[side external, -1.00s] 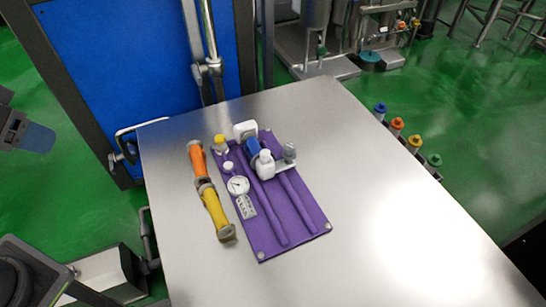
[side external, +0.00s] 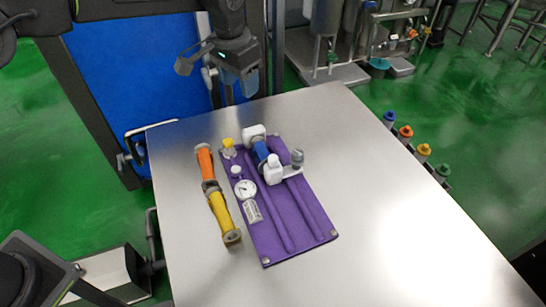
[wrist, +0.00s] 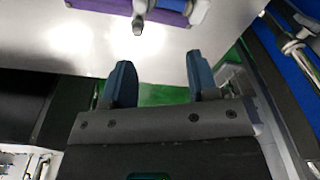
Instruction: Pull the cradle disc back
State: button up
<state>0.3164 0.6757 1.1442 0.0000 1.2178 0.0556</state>
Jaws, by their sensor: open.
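A purple board (side external: 270,220) lies on the steel table, with two purple rails along it. At its far end a blue cylinder (side external: 260,151) sits between a white block (side external: 254,133) and a white carriage (side external: 274,172). A grey knob (side external: 297,157) stands on the carriage's side arm, and also shows in the wrist view (wrist: 138,26). I cannot tell for sure which part is the cradle disc. My gripper (wrist: 160,62) is open and empty, with blue-grey fingers. In the side view it is above and beyond the table's far edge, apart from the board.
An orange roll (side external: 205,163) and a yellow roll (side external: 220,211) lie left of the board. A dial gauge (side external: 245,189) and yellow-capped bottle (side external: 228,145) are on it. Coloured knobs (side external: 405,132) line the table's right side. The right tabletop is clear.

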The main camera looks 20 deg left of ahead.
jog(key=m+g, duration=0.1)
send_near(273, 157)
notch_tip(273, 157, down, 10)
jog(key=shift+w+d+f, duration=0.1)
jog(key=shift+d+f, duration=0.05)
jog(key=shift+f, duration=0.05)
grip_shut()
dwell(0.6)
